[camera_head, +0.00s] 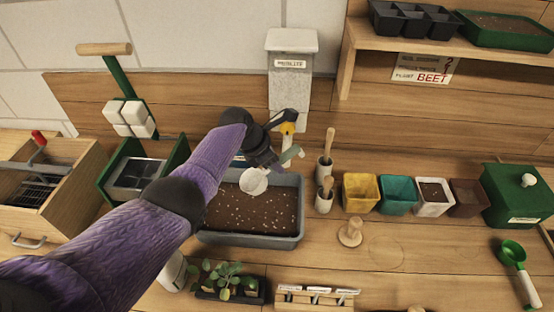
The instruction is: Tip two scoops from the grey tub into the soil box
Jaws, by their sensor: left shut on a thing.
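The grey tub (290,95), a tall speckled box with a pale lid-like top and a "PERLITE" label, stands against the back boards. The soil box (245,240) is a grey tray of brown soil with white specks scattered over it. My left gripper (284,148) is above the back of the soil box, in front of the tub. My left arm hides the box's left part. My right gripper is out of view.
Beyond are coloured pots (360,193), a green lidded box (515,195) and a green scoop (513,253). Seedlings (228,280) and a label rack (316,298) stand in front.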

